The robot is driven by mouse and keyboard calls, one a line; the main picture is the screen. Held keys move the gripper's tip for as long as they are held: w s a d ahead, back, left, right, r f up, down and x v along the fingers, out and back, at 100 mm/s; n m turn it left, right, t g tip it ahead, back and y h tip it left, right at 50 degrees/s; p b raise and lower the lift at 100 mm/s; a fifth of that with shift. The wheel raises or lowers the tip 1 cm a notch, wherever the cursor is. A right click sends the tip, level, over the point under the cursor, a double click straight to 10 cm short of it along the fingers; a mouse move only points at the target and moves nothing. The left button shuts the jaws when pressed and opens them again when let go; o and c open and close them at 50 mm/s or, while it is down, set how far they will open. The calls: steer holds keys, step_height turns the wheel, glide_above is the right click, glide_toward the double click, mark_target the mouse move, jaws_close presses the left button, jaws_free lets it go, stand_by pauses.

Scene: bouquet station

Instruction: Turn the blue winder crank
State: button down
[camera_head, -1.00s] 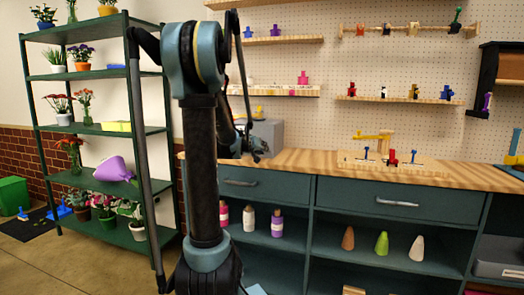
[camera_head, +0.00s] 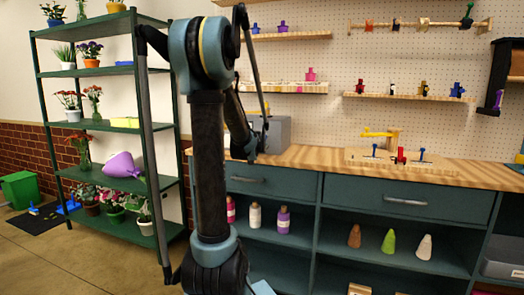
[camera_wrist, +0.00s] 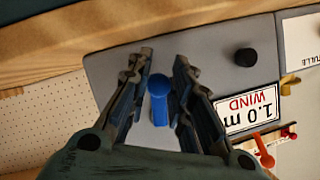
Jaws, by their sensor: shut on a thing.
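The blue winder crank (camera_wrist: 159,92) is in the middle of the wrist view, on the face of the grey winder box (camera_wrist: 212,72). My gripper (camera_wrist: 163,58) has one dark finger on each side of the crank and is shut on it. The fingers hide part of the crank's surroundings. In the head view the grey winder box (camera_head: 278,134) stands at the left end of the wooden counter. My gripper (camera_head: 247,154) is in front of it, partly hidden by my arm, and the crank cannot be seen there.
A black knob (camera_wrist: 246,56) and a "1.0 m WIND" label (camera_wrist: 250,108) are beside the crank. A wooden fixture (camera_head: 392,158) stands farther right on the counter (camera_head: 315,157). A green plant shelf (camera_head: 110,128) is at left.

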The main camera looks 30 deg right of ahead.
steer(key=shift+w+a+m+t, duration=0.2)
steer(key=shift+m+t, duration=0.1)
steer(key=shift+m, duration=0.25)
steer(key=shift+w+a+m+t, duration=0.2)
steer(key=shift+m+t, duration=0.1)
steer(key=shift+m, duration=0.25)
steer(key=shift+y, duration=0.3)
steer(key=c, duration=1.5)
jaws_free()
steer(key=shift+r, duration=0.1)
steer(key=shift+o, duration=0.2)
steer(key=v, duration=1.1)
steer(key=shift+s+a, duration=0.25)
steer(key=shift+a, duration=0.1)
steer(key=shift+a, duration=0.1)
